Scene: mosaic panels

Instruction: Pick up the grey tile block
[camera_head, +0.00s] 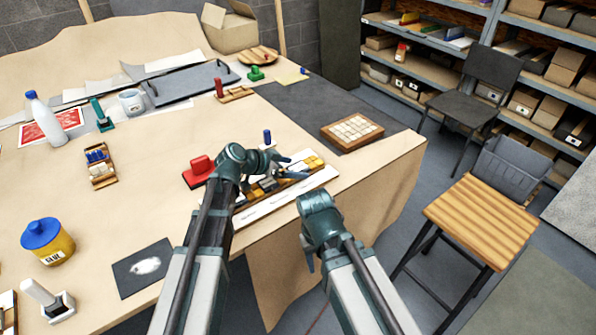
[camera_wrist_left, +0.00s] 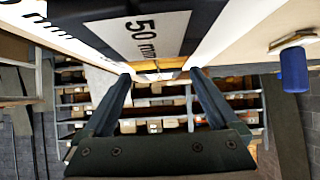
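A narrow tray of tile blocks (camera_head: 323,172) lies by the near table edge, with yellow, white and greyish blocks in it. A grey block (camera_head: 268,184) seems to show in its middle, small and partly covered by my left arm. My left gripper (camera_head: 297,168) is over the tray, its fingers apart. In the left wrist view the fingers (camera_wrist_left: 160,76) are also spread, with pale and yellowish block edges just beyond the tips; nothing is visibly held. My right gripper (camera_head: 309,262) hangs low in front of the table edge; its fingers are too unclear to read.
A red-handled tool (camera_head: 199,170) and a blue-topped peg (camera_head: 267,138) stand close to the tray. A framed mosaic panel (camera_head: 352,131) lies on the dark mat to the right. A wooden stool (camera_head: 482,220) stands off the table's right side.

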